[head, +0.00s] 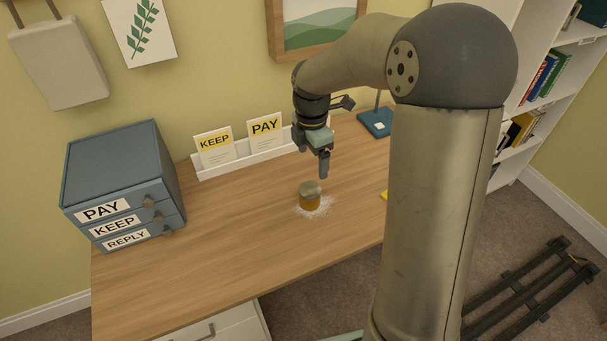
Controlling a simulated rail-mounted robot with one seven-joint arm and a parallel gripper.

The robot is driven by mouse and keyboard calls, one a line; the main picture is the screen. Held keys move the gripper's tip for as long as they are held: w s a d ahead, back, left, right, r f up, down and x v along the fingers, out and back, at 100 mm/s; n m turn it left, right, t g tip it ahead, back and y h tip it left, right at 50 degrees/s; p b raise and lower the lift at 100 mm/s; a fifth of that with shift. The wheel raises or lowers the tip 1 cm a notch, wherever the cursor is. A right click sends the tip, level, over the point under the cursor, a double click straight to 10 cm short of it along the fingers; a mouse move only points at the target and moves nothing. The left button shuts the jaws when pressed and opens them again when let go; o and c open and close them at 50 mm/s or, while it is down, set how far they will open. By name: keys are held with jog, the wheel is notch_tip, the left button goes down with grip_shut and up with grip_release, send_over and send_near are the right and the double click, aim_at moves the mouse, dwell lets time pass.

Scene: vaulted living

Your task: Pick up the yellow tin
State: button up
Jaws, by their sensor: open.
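A small round tin (310,196) with an amber-yellow side and a dull grey-beige top stands upright on the wooden desk (245,235). A patch of white powder or specks (325,208) lies around its base. My gripper (323,172) points down above the tin, slightly to its right in the picture, with a visible gap between them. It is open and holds nothing; its fingers overlap in this view. A small yellow thing (383,196) shows at the desk's right, mostly hidden behind my arm.
A blue drawer box (120,180) labelled PAY, KEEP and REPLY stands at the left. A white rack (245,159) with KEEP and PAY cards lines the back. A blue lamp base (376,122) sits back right. The desk's middle and front left are clear.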

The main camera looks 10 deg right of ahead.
aim_at(310, 189)
jog(key=w+f+n, duration=0.1)
jog(key=f, duration=0.3)
jog(key=w+f+n+p, duration=0.1)
jog(key=f, duration=0.3)
jog(key=w+f+n, duration=0.1)
jog(key=f, duration=0.4)
jog(key=shift+w+d, duration=0.15)
jog(key=shift+w, duration=0.05)
jog(key=shift+d+f+p, duration=0.1)
jog(key=shift+f+p, duration=0.7)
jog(key=shift+f, duration=2.15)
jog(key=c, duration=1.1)
